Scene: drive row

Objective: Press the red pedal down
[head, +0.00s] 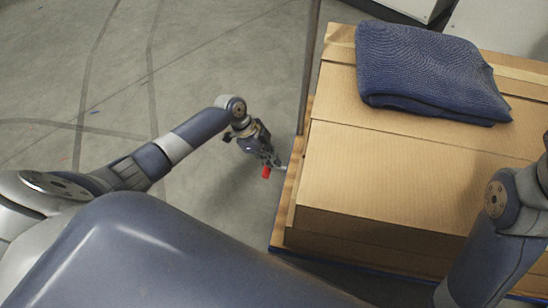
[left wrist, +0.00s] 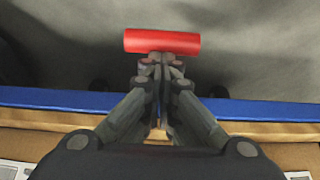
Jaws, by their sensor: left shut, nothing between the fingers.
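The red pedal (head: 266,172) is a short red bar low beside the left side of a boxed load. In the left wrist view the red pedal (left wrist: 162,40) lies crosswise just beyond my fingertips. My left gripper (head: 274,163) points down at the pedal, with its fingers together and empty. In the left wrist view the tips of my left gripper (left wrist: 161,61) appear to meet or overlap the near edge of the pedal; I cannot tell whether they touch. My right arm shows at the right edge, but its gripper is out of view.
Large cardboard boxes (head: 375,172) fill the right, with a folded blue cloth (head: 430,70) on top. A thin upright post (head: 309,65) stands at their left edge. A blue edge (left wrist: 60,98) runs below the boxes.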

